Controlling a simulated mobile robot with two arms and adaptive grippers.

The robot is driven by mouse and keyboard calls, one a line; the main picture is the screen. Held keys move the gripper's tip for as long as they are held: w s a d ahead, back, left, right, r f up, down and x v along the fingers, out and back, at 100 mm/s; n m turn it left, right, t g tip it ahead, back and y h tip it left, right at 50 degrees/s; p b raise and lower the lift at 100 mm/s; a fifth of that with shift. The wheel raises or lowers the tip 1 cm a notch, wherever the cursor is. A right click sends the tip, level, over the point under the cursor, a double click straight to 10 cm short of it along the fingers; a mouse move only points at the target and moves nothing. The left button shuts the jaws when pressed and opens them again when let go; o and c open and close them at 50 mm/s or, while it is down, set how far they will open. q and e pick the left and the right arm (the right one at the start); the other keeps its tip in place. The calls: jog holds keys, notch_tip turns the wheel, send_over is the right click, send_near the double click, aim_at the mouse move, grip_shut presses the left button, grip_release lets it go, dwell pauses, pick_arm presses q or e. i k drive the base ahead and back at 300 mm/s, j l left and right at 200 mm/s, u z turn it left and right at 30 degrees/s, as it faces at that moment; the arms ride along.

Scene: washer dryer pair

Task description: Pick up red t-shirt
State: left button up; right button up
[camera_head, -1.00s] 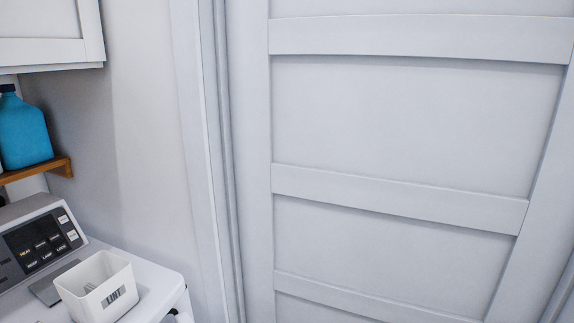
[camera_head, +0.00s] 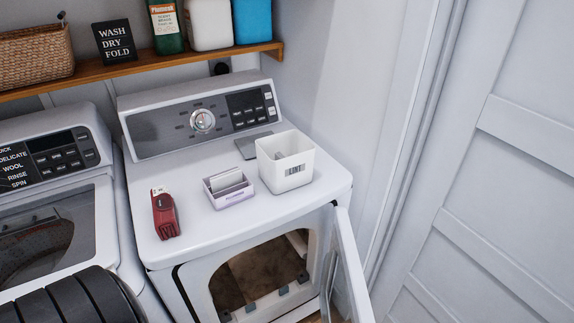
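No red t-shirt can be made out in the head view. The dryer (camera_head: 240,215) stands in the middle with its front door (camera_head: 347,270) open to the right. Its opening shows a dim brownish interior (camera_head: 262,272); I cannot tell whether any clothing lies in it. The small red item on the dryer top (camera_head: 164,213) looks like a box or pack, not a shirt. Neither of my grippers can be seen.
A white LINT bin (camera_head: 285,163) and a small box of sheets (camera_head: 229,188) stand on the dryer. The washer (camera_head: 55,215) is at left. A shelf (camera_head: 140,67) holds a basket, sign and bottles. A panelled door (camera_head: 480,200) is at right. A black ribbed object (camera_head: 75,300) covers the lower-left corner.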

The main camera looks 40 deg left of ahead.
aim_at(166, 225)
jog(key=u, duration=2.15)
jog(key=i+j+z, duration=0.15)
jog(key=j+z, duration=0.55)
jog(key=i+j+z, duration=0.1)
jog(key=j+z, duration=0.25)
